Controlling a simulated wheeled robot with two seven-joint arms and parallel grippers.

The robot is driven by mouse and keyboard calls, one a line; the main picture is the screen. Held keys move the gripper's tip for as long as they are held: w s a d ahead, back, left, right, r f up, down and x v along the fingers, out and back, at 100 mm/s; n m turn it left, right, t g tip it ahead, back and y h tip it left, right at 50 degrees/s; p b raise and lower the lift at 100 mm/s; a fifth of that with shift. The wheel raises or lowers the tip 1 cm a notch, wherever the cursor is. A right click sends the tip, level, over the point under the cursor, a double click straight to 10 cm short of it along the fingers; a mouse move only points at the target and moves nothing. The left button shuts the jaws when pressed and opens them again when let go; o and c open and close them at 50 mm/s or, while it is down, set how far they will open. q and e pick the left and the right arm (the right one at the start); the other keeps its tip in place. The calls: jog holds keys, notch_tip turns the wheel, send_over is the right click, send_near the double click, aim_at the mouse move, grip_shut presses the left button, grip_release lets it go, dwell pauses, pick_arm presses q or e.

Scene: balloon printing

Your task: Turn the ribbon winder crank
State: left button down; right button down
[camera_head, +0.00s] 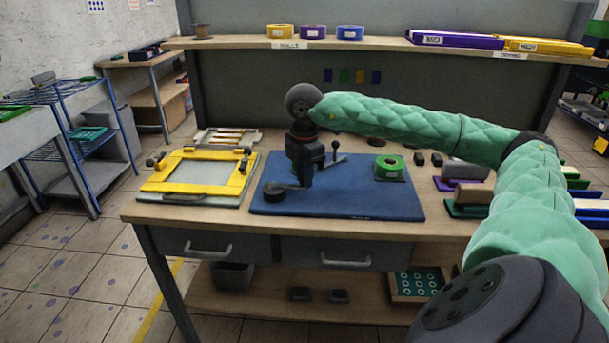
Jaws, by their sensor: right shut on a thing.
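My right gripper (307,178) reaches in from the right on its green-sleeved arm and points down over the blue mat (370,208). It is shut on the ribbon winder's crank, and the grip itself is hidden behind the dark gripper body. A dark bar with an upright, round-topped knob (336,147) shows just right of the gripper. A black round foot or disc (273,192) with a short bar shows at its left. A green ribbon roll (390,165) sits on the mat to the right, apart from the gripper. My left gripper is out of view.
A yellow-framed printing screen (195,151) lies left of the mat. Wooden-handled tools (228,137) lie behind it. Colored blocks and squeegees (467,192) crowd the bench's right side. A shelf (380,44) with ribbon rolls and boxes runs above. The mat's front right is clear.

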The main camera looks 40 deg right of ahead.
jog(key=c, duration=1.3)
grip_release()
jog(key=shift+o, duration=0.2)
notch_tip(320, 180, up, 7)
jog(key=shift+r+b, duration=0.3)
jog(key=shift+r, duration=0.05)
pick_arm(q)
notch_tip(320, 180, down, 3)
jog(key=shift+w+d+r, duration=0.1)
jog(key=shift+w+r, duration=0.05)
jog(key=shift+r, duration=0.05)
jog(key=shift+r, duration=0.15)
